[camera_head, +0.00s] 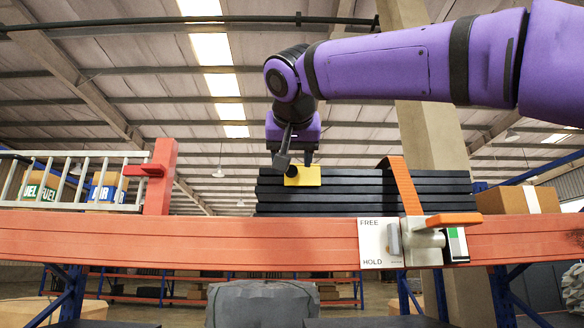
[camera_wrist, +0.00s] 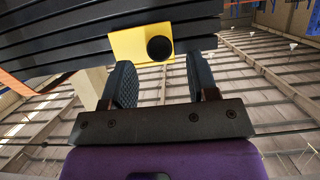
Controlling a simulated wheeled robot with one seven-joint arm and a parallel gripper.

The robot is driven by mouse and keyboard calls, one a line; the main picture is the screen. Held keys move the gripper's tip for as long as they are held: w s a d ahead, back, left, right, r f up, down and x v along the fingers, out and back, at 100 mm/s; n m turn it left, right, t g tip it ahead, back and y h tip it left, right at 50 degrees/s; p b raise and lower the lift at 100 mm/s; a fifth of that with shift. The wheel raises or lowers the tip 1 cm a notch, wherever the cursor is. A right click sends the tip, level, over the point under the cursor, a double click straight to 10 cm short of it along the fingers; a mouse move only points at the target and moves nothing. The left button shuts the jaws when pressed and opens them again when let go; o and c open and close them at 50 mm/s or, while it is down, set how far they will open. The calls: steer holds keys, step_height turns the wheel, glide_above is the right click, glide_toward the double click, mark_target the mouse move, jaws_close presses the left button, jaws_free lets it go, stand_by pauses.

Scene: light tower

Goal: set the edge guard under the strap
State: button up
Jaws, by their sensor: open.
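The edge guard is a yellow plate (camera_head: 309,176) with a black round knob, at the upper left part of a dark slab stack (camera_head: 345,208). The wrist view shows the same guard (camera_wrist: 128,46) with its knob facing my gripper. My gripper (camera_head: 295,160) is open at the guard. In the wrist view my open fingers (camera_wrist: 160,65) stand either side of the knob and a little short of it, with no grip visible. The orange strap (camera_head: 402,184) runs over the stack to the right of the guard, apart from it.
An orange beam (camera_head: 190,238) crosses in front. On it are a FREE/HOLD plate (camera_head: 371,257) and an orange-handled lever (camera_head: 453,220). A red post (camera_head: 160,178) and white rail (camera_head: 75,180) stand left. A cardboard box (camera_head: 510,200) is right of the stack.

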mark_target(291, 168)
steer(key=shift+x, duration=1.65)
